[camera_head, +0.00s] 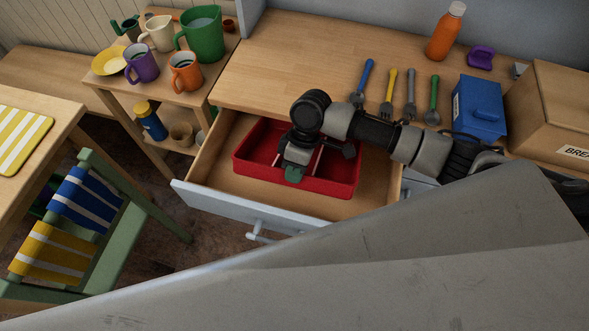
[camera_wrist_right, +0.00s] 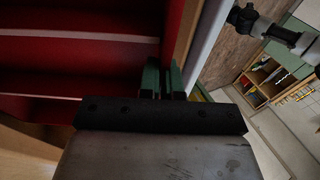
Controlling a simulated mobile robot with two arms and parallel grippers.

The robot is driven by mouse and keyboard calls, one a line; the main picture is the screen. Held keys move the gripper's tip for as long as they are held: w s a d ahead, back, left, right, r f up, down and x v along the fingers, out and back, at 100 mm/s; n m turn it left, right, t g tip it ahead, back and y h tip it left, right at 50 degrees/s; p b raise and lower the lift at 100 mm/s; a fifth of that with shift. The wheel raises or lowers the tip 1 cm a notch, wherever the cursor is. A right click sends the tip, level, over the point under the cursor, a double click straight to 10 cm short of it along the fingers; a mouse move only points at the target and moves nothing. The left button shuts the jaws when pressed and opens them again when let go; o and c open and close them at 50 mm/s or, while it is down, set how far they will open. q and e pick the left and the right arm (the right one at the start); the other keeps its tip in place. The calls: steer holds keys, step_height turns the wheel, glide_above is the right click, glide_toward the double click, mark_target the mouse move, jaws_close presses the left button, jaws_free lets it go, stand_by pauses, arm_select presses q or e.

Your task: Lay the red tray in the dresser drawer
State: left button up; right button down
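The red tray (camera_head: 340,187) is inside the pulled-out wooden dresser drawer (camera_head: 222,177). It looks level, but I cannot tell whether its base touches the drawer floor. My right gripper (camera_head: 295,174) reaches over the tray from the right, with its green fingertips at the tray's front wall. In the right wrist view, the green fingers (camera_wrist_right: 164,80) are close together on either side of the red tray's wall (camera_wrist_right: 183,35) and look shut on it. My right forearm hides part of the tray's back side. My left gripper does not show.
A side table with mugs (camera_head: 203,35) and a green chair (camera_head: 115,235) stand left. Free drawer floor shows around the tray.

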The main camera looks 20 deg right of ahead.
steer(key=c, duration=1.8)
jaws_free()
steer(key=shift+f, duration=0.15)
steer(key=o, duration=0.5)
steer(key=b+v, duration=0.1)
steer(key=v, duration=1.1)
steer(key=shift+r, duration=0.2)
